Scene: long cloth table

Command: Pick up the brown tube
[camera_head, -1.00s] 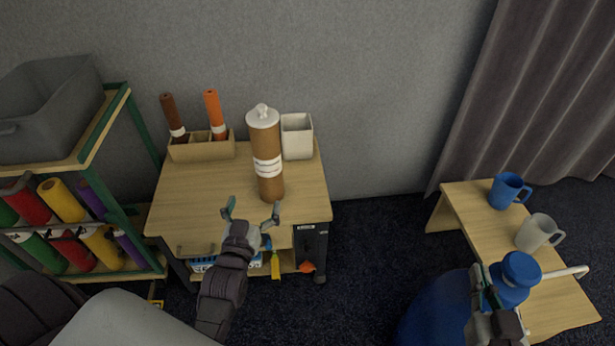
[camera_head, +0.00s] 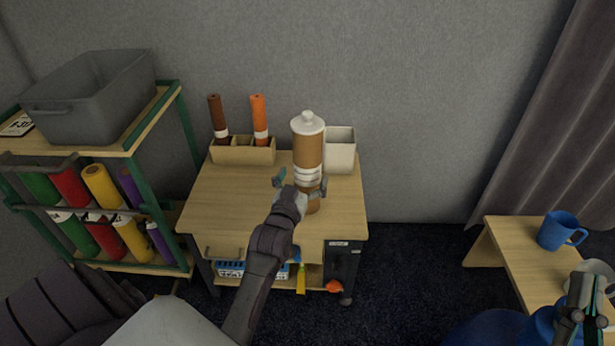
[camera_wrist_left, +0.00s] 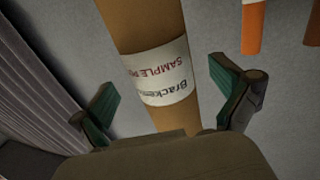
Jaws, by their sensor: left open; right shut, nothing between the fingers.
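The brown tube (camera_head: 308,148) stands upright near the front right of the wooden cabinet top, with a white cap and a white label band. In the left wrist view the brown tube (camera_wrist_left: 145,28) and its printed label run between the two green-padded fingers. My left gripper (camera_head: 300,184) is open at the tube's lower part, one finger on each side; gaps show beside the tube in the left wrist view (camera_wrist_left: 163,85). My right gripper (camera_head: 582,292) is shut and empty at the lower right, far from the tube.
A wooden holder (camera_head: 242,155) with a dark brown and an orange roll stands behind left. A white container (camera_head: 341,150) is close behind right of the tube. A rack with a grey bin (camera_head: 92,100) is left. A blue mug (camera_head: 560,231) sits on the right bench.

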